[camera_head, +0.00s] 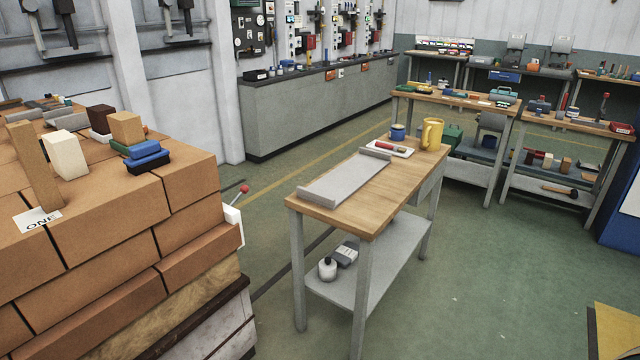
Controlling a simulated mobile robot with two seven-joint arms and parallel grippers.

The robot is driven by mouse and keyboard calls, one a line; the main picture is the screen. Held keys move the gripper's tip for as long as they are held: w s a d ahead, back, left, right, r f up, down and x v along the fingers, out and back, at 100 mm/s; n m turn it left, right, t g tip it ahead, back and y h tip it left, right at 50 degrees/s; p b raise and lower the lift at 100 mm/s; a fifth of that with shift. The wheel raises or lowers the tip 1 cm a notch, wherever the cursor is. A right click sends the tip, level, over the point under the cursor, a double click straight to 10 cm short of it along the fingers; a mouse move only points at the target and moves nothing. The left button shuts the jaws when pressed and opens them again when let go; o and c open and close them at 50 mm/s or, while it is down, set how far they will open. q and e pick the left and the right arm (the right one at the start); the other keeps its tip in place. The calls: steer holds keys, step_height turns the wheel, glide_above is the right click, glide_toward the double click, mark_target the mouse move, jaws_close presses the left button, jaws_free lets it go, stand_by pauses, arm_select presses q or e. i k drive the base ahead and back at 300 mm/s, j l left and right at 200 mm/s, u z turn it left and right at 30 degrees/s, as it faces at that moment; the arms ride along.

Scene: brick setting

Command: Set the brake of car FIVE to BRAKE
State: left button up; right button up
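No label reading FIVE shows in the head view, and I cannot make out the words BRAKE anywhere. On the left stands a load of large orange-brown bricks (110,225), with a white card (38,220) reading ONE on top. A lever with a red knob (244,188) sticks out beyond the load's right end, beside a white plate (233,222). I cannot tell which way it is set. Neither of my grippers is in view.
A wooden-topped workbench (400,182) with a grey tray (345,180) and yellow mug (432,133) stands in the middle. More benches stand at the back right, and a long grey counter (310,112) behind. Green floor (490,270) is open at front right.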

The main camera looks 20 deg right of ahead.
mark_target(244, 189)
steer(key=z, duration=0.2)
steer(key=i+l, duration=1.05)
steer(key=l+u, duration=0.1)
steer(key=u, duration=1.1)
